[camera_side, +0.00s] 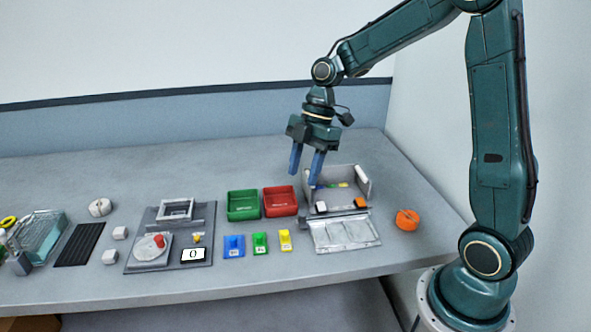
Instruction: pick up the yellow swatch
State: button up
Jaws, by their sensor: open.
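Two yellow things show, and I cannot tell for sure which is the swatch. A small yellow piece (344,185) lies inside the grey open-fronted box, in a row with other coloured pieces. A yellow labelled holder (285,241) stands on the table at the right end of a row with a blue holder (234,246) and a green holder (260,244). My gripper (305,177) is open and empty, with its blue fingers pointing down. It is in the air, with its fingertips by the left side of the grey box in the picture.
A green bin (243,205) and a red bin (281,201) stand left of the grey box (364,185). A silvery tray (343,233) lies in front of it. An orange round object (407,219) is near the right edge. A dark panel (205,215) carries a display.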

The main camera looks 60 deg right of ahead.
jog(key=w+f+n, duration=0.1)
jog(key=w+d+f+n, duration=0.1)
jog(key=f, duration=0.1)
jog(key=shift+d+f+g+y, duration=0.15)
jog(key=shift+g+y, duration=0.15)
jog(key=shift+y, duration=0.1)
send_over(286, 232)
jog(key=d, duration=0.2)
notch_tip(286, 232, down, 8)
jog(key=shift+s+d+r, duration=0.1)
jog(key=shift+s, duration=0.05)
jog(key=shift+f, duration=0.2)
jog(key=shift+x, duration=2.45)
jog(key=shift+c, duration=0.2)
